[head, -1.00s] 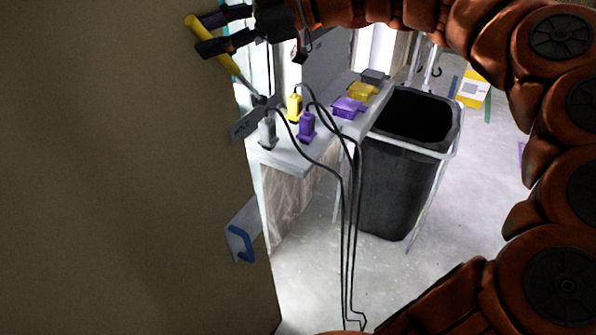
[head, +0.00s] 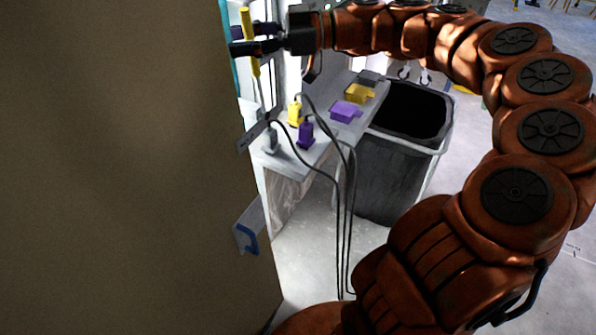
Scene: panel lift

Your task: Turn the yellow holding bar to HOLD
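The yellow holding bar (head: 255,66) is a yellow grip on a thin grey rod, at the top of the head view beside the edge of the large brown panel. It stands nearly upright, its top leaning slightly left. The rod runs down to a grey plate (head: 257,132) on the panel's edge. My gripper (head: 240,40) comes in from the right, with one dark finger behind the yellow grip and one in front. It looks shut on the grip. No HOLD marking is readable.
The brown panel (head: 110,170) fills the left side. A blue handle (head: 246,239) sits lower on its edge. Behind it, a bench (head: 312,155) carries yellow and purple plugs (head: 305,134) with black cables (head: 340,210) hanging down. A black bin (head: 388,175) stands right of the bench.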

